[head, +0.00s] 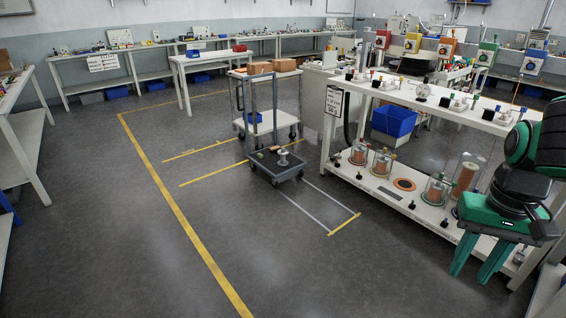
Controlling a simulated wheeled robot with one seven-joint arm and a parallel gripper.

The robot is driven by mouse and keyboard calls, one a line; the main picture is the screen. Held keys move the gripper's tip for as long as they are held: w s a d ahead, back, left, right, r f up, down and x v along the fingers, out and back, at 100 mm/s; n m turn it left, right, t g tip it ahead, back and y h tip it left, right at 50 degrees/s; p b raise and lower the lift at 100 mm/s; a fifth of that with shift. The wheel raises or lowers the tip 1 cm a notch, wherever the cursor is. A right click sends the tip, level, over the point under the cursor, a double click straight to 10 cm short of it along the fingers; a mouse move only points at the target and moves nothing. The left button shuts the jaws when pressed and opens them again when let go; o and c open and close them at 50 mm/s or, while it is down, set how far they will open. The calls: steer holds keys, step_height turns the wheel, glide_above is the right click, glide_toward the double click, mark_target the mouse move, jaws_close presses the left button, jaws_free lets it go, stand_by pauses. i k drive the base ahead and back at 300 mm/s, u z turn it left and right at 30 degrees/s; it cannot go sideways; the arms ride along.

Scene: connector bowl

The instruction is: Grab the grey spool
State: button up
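A small pale grey, spool-shaped object (283,158) stands on the dark deck of a low cart (287,172) in the middle of the head view. It is too small to make out in detail. My gripper (472,274) hangs at the right edge with its two green fingers pointing down and apart. It is empty. It is in front of the white bench and far to the right of the cart.
A white bench (440,222) with glass jars (383,160) on its lower shelf fills the right side. A white trolley (262,122) with cardboard boxes stands behind the low cart. The grey floor (110,240) at left and front is clear.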

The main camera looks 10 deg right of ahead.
mark_target(282, 152)
steer(key=z, duration=0.05)
steer(key=i, duration=1.45)
steer(key=z, duration=0.25)
steer(key=i, duration=1.5)
steer(key=z, duration=0.3)
steer(key=i, duration=1.6)
steer(key=z, duration=0.05)
